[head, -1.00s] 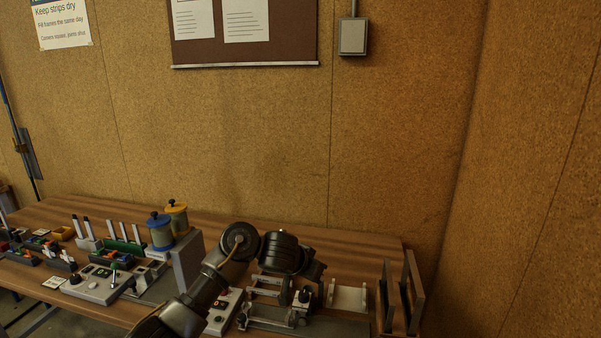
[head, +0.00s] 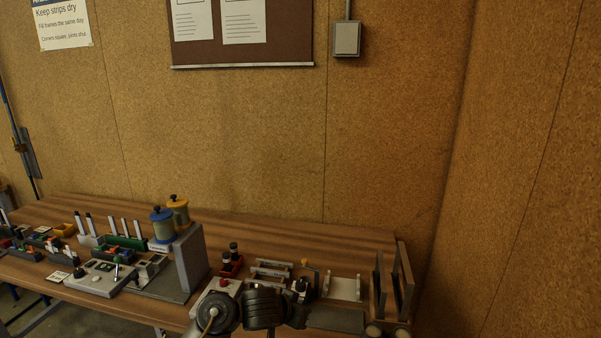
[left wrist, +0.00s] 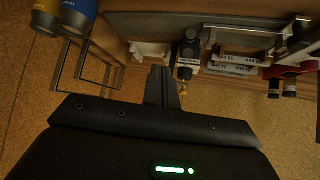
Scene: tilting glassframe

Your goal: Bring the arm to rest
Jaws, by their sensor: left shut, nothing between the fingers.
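My left arm (head: 262,307) is at the bottom middle of the head view, in front of the bench. Its fingertips cannot be made out there. In the left wrist view my left gripper (left wrist: 163,88) has its two fingers together with nothing between them. The fingers point towards the bench fixtures and touch nothing that I can make out. My right gripper is in neither view.
The wooden bench (head: 330,240) carries a grey block (head: 190,258), blue (head: 161,226) and yellow (head: 178,211) canisters, a control box (head: 95,278), a white bracket (head: 344,287) and upright frames (head: 402,280) at the right end. Cork walls stand behind and right.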

